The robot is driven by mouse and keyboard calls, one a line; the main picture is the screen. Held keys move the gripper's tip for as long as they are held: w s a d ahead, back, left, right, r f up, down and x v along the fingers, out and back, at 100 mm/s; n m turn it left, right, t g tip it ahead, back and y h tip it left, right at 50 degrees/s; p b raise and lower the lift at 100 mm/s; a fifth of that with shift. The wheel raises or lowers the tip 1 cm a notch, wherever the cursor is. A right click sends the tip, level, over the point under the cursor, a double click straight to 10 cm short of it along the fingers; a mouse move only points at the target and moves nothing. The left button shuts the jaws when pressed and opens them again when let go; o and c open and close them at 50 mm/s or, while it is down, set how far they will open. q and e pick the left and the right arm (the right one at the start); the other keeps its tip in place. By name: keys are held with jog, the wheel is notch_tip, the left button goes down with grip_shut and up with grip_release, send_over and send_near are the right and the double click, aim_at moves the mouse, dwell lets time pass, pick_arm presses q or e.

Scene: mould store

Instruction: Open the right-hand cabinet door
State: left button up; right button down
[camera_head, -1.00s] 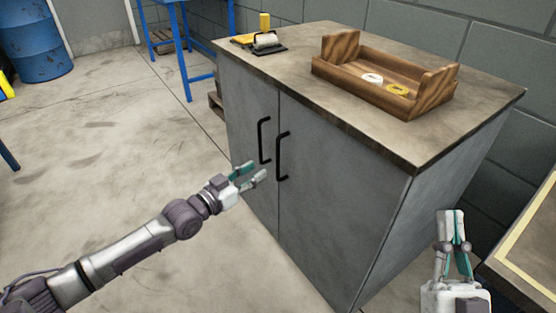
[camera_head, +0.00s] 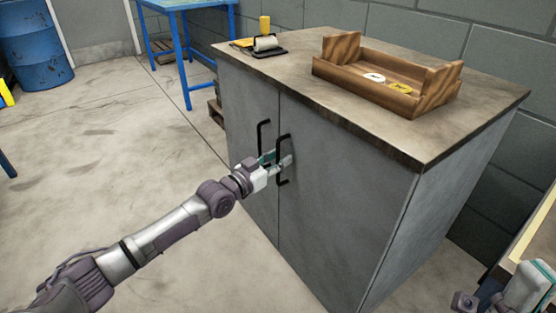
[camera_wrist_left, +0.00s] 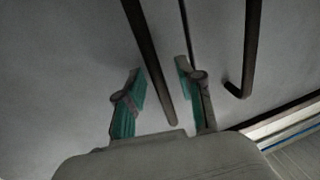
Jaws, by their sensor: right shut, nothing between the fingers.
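The grey cabinet's right-hand door (camera_head: 335,200) is closed against the left door (camera_head: 248,130). Its black bar handle (camera_head: 282,140) stands upright near the seam. My left gripper (camera_head: 276,161) is at this handle, with one finger on each side of it. In the left wrist view the open fingers (camera_wrist_left: 160,85) show a gap around the handle bar (camera_wrist_left: 152,65), whose end lies between them. The left door's handle (camera_head: 262,135) is just left of the gripper; it also shows in the wrist view (camera_wrist_left: 249,50). My right gripper (camera_head: 534,282) is partly cut off at the lower right, shut and empty.
A blue table (camera_head: 180,50) and blue barrel (camera_head: 35,45) stand behind. Floor (camera_head: 120,150) left of the cabinet is clear.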

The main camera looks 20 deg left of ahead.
pick_arm(q)
grip_shut()
dwell(0.3)
